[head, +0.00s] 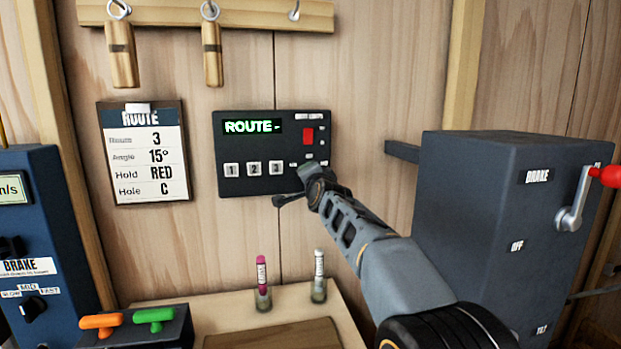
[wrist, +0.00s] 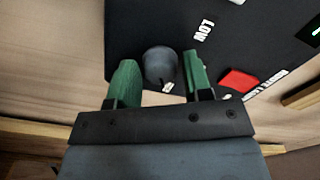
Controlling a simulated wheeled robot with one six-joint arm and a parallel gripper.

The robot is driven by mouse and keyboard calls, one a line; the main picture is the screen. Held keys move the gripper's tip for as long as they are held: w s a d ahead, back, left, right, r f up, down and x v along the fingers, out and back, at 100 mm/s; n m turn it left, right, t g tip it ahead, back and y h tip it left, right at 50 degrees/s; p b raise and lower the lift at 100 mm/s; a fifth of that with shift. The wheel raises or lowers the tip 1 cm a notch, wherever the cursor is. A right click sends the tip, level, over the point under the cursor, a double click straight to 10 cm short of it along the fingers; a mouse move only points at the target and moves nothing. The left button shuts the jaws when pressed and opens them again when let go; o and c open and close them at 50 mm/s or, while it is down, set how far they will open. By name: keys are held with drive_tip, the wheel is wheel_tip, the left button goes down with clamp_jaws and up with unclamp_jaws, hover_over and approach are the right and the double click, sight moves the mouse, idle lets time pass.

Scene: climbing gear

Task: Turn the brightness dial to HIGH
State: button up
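The grey round dial (wrist: 160,64) sits on the dark control panel (head: 228,150). The LOW label (wrist: 204,30) is beyond the right finger. The HIGH label cannot be made out.
The panel also carries a red switch (head: 308,135), a lit ROUTE display (head: 252,126) and numbered buttons (head: 253,169). A large dark brake box (head: 470,220) stands to the right of my arm. Two marker pens (head: 262,275) stand on the ledge below.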

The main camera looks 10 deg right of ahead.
drive_tip(key=shift+o, duration=1.1)
drive_tip(key=shift+s, duration=0.1)
drive_tip(key=s+b, duration=0.1)
drive_tip(key=s, duration=1.2)
drive_tip(key=shift+s, duration=0.35)
